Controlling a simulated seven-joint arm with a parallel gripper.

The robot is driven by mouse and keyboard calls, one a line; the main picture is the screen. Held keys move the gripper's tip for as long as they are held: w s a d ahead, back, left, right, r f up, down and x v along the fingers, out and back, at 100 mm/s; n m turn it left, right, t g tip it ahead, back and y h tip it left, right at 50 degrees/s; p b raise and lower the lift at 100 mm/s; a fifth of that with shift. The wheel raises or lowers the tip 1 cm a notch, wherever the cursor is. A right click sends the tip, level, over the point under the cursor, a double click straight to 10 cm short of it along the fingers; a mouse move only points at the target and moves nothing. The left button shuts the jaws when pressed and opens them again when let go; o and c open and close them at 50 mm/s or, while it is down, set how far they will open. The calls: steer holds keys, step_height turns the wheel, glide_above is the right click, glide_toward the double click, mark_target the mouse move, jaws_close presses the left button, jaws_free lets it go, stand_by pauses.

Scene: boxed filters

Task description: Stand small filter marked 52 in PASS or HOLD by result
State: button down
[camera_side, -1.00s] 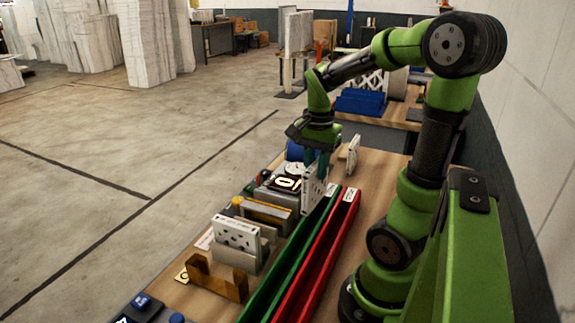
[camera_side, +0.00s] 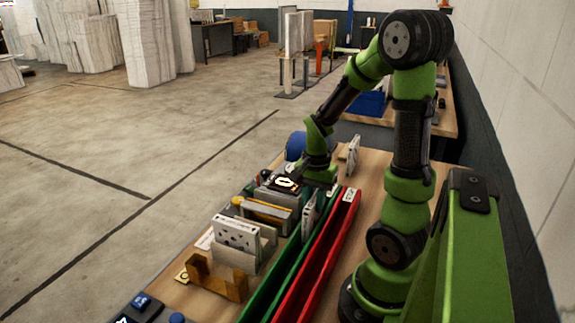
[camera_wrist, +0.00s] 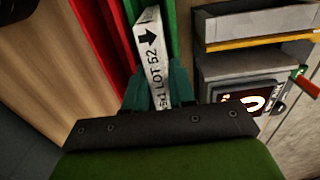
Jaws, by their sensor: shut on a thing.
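The small filter (camera_wrist: 153,60) is a white, thin, upright piece with a black arrow and the print "LOT 52" on its top edge. In the side view it (camera_side: 310,215) stands on edge within the green channel (camera_side: 268,291). My gripper (camera_wrist: 157,92) is shut on it, with teal fingers on either side. In the side view the fingers are mostly hidden behind the wrist. The red channel (camera_side: 318,265) runs alongside, to the right of the green one, and has a white label. The filter's lower edge is hidden, so I cannot tell whether it touches the channel floor.
A tester with a lit display (camera_wrist: 250,100) sits beside the green channel; its symbol is unclear. A grey holder with a yellow strip (camera_side: 265,211), another white filter (camera_side: 236,233) in a stand, and a brown bracket (camera_side: 215,278) are at left. A white filter (camera_side: 353,154) stands behind.

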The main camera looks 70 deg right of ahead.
steer(key=c, duration=0.9)
jaws_free()
steer(key=shift+f, duration=0.1)
steer(key=shift+c, duration=0.2)
step_height(320, 180, up, 12)
steer(key=w+a+r+n+t+y, duration=0.1)
steer(key=a+r+n+t, duration=0.1)
steer(key=a+n, duration=0.5)
steer(key=w+a+r+n+t+y, duration=0.1)
steer(key=a+n+t, duration=0.4)
steer(key=a, duration=0.8)
steer(key=shift+w+a+r+n, duration=0.2)
steer(key=shift+w+r+n, duration=0.1)
steer(key=shift+r+n, duration=0.55)
steer(key=shift+f, duration=0.15)
